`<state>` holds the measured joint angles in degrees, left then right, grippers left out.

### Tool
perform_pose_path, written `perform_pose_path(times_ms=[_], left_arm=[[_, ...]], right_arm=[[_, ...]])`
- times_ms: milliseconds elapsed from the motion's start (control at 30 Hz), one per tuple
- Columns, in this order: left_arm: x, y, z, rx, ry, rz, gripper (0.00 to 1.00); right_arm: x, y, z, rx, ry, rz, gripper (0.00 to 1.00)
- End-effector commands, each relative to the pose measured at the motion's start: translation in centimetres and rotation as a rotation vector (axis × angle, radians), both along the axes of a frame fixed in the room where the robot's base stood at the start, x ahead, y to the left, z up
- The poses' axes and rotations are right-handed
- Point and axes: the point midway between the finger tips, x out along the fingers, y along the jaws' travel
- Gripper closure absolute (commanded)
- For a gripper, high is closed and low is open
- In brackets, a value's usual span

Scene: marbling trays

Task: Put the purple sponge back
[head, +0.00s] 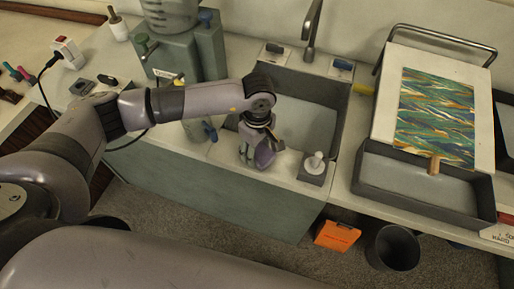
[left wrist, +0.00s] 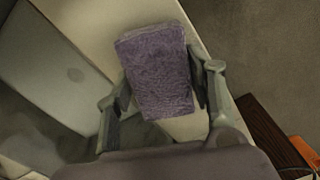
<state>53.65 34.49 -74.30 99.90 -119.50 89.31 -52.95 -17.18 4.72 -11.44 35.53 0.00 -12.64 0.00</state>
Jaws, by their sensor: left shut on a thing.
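The purple sponge (head: 264,156) is in my left gripper (head: 254,152), at the front strip of the counter before the sink. In the left wrist view the sponge (left wrist: 157,70) is a fuzzy purple block between the two fingers of the left gripper (left wrist: 163,88). The gripper is shut on it. The counter strip shows beneath the sponge; I cannot tell whether they touch. My right gripper is not in view.
The sink (head: 310,118) lies behind the gripper. A grey tray (head: 400,195) and a board with a marbled sheet (head: 437,112) are farther right. An orange box (head: 336,236) and a dark bin (head: 393,249) are on the floor.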

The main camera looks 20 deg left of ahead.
Motion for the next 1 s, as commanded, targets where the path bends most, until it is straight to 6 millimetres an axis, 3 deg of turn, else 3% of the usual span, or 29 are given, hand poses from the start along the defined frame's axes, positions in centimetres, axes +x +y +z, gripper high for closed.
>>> perform_pose_path(times_ms=[67,100,367,800,1000], left_arm=[[0.0,0.0,-0.4,0.000,0.000,0.000,0.62],[0.0,0.0,-0.2,0.000,0.000,0.000,0.49],[0.0,0.0,-0.2,0.000,0.000,0.000,0.31],[0.1,0.0,0.5,-0.001,-0.003,0.000,0.31],[0.3,-0.1,4.3,-0.001,-0.007,-0.001,0.31]], right_arm=[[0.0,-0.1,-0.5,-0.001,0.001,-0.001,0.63],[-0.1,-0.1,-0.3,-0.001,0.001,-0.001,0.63],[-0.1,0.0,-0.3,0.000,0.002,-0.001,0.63],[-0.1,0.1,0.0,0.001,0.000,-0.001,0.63],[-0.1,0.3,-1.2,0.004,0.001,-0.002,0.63]])
